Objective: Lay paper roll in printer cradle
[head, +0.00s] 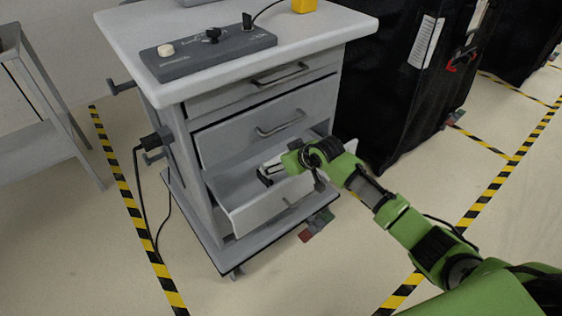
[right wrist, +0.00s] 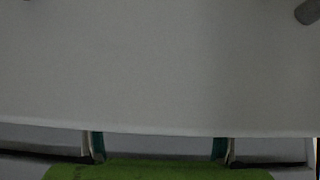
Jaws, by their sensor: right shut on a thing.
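My right gripper (head: 266,174) reaches in from the right over the open bottom drawer (head: 250,212) of a grey cart. It is shut on a white piece (head: 272,163), which looks like the paper roll, mostly hidden by the gripper. In the right wrist view, a broad pale surface fills most of the picture above my fingers (right wrist: 159,148), which stand apart; I cannot tell whether it is the roll. I cannot make out a printer cradle. My left gripper is not in view.
The cart top (head: 300,32) carries a dark control box (head: 240,43) and a yellow object (head: 304,5). Two drawers above look nearly shut. A black covered cart (head: 385,90) stands close on the right. A grey rack (head: 35,140) is at left; taped floor surrounds the cart.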

